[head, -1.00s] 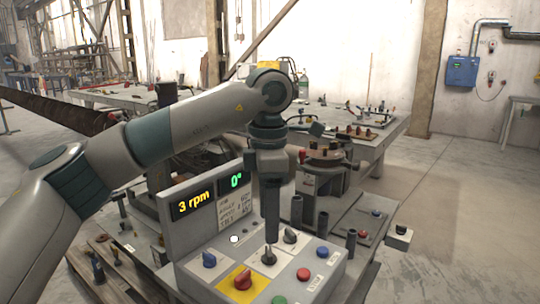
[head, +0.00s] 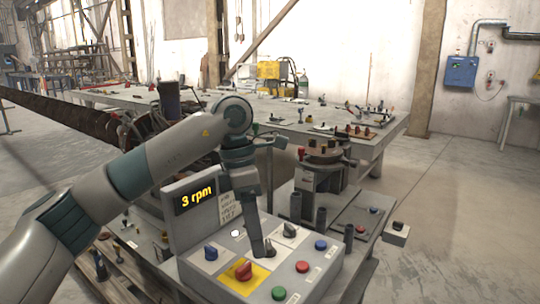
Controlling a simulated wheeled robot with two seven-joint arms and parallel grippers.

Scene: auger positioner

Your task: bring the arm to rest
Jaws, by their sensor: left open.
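My left arm comes in from the left and bends down over the grey control box. My left gripper (head: 268,250) points down at the box's sloped panel, in front of its upright display. It is open, and its fingertips are close to a switch in the middle of the panel; I cannot tell whether they touch it. On the panel are a red knob on a yellow plate (head: 243,270), a blue knob (head: 210,252) and a dark knob (head: 290,230). My right gripper is not in view.
Red (head: 302,266), green (head: 279,293) and blue (head: 320,244) buttons sit on the panel. A turntable-like fixture (head: 325,150) stands behind right. A long workbench (head: 350,137) lies behind, and a long dark auger (head: 60,115) at left.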

